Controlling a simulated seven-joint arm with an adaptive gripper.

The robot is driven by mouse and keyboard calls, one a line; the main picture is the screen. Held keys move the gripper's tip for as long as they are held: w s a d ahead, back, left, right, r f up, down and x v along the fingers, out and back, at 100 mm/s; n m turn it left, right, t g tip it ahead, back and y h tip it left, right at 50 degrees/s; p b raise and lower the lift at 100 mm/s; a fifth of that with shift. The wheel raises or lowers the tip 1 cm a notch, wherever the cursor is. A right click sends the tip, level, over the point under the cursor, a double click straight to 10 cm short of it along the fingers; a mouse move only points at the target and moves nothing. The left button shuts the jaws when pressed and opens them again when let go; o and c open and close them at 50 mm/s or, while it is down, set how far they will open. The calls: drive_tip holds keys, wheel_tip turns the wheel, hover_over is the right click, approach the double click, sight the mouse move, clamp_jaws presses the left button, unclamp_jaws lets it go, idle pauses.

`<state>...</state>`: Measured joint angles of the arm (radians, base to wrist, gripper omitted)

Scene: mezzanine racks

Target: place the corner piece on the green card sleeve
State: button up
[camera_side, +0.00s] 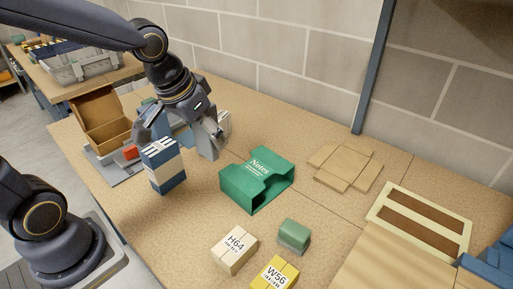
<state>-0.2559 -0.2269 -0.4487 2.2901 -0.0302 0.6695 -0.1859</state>
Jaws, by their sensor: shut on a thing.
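The green card sleeve (235,189), marked "Notes", lies on the bench near the middle, with an opening at its near end. My gripper (206,131) is pointed down to the left of and behind the sleeve. A grey upright piece (207,147) shows at its fingertips and looks like the corner piece. My gripper appears shut on it, though the fingers partly hide the grip. The piece is apart from the sleeve. I cannot tell whether its lower end touches the bench.
A blue and white box (165,170) stands close in front of my gripper. An open carton (98,118) is at left. Boxes H64 (234,249) and W56 (274,273) and a green block (293,236) lie in front. Flat cardboard (345,165) and a crate (421,216) are at right.

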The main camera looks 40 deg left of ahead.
drive_tip(key=w+f, duration=0.3)
drive_tip(key=w+d+f, duration=0.1)
drive_tip(key=w+f, duration=0.1)
drive_tip(key=w, duration=0.2)
drive_tip(key=w+f, duration=0.3)
drive_tip(key=w, duration=0.1)
drive_tip(key=shift+w+d+f, duration=0.25)
drive_tip(key=shift+d+f, duration=0.05)
drive_tip(key=shift+d, duration=0.1)
drive_tip(key=shift+w+f, duration=0.15)
drive_tip(key=shift+f, duration=0.75)
drive_tip(key=shift+w+f, duration=0.1)
drive_tip(key=shift+f, duration=0.8)
drive_tip(key=o, duration=0.8)
drive_tip(key=shift+f, duration=0.1)
